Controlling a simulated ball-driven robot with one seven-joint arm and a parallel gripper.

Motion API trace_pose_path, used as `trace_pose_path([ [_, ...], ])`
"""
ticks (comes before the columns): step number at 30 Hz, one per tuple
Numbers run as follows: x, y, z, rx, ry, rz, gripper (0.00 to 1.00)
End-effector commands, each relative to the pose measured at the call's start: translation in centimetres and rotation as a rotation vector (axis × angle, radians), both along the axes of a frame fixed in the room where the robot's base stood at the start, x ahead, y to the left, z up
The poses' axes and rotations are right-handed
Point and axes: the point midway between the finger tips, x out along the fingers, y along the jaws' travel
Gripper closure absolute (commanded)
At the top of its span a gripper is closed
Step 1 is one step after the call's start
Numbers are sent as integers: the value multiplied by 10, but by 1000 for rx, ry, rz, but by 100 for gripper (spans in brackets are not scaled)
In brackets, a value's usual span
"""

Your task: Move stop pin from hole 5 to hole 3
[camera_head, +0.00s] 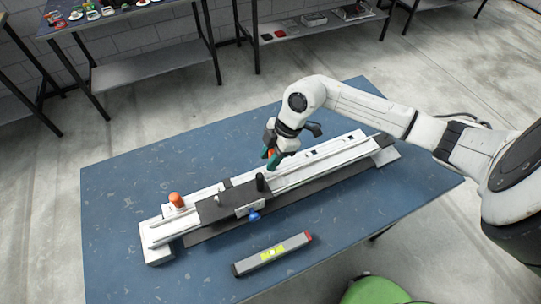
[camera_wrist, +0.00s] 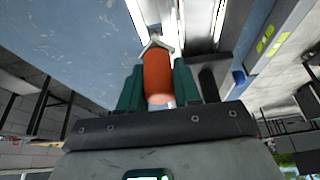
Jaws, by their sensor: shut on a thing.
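My gripper (camera_head: 272,157) has green fingers and is above the back side of the white rail (camera_head: 330,165). It is shut on an orange stop pin, which shows clearly between the green fingers in the wrist view (camera_wrist: 158,76). In the head view only a small orange part of it shows, and its lower end is hidden there. I cannot tell whether its tip is in a hole. A second orange pin (camera_head: 176,200) stands at the rail's left end. Dark holes show along the back strip; no hole numbers are readable.
A dark truck (camera_head: 225,205) with a black post (camera_head: 261,182) and a blue knob (camera_head: 254,217) sits on the rail, close to my gripper. A grey spirit level (camera_head: 271,254) lies in front on the blue table (camera_head: 120,205). The table's left part is clear.

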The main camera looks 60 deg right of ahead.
Motion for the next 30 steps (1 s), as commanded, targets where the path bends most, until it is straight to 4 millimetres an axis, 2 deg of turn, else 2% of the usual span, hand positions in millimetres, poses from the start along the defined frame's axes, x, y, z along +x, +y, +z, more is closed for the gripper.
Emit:
trace_pose_path([
  [18, 0, 0, -27, 0, 0, 0, 100],
  [30, 0, 0, -30, 0, 0, 0, 100],
])
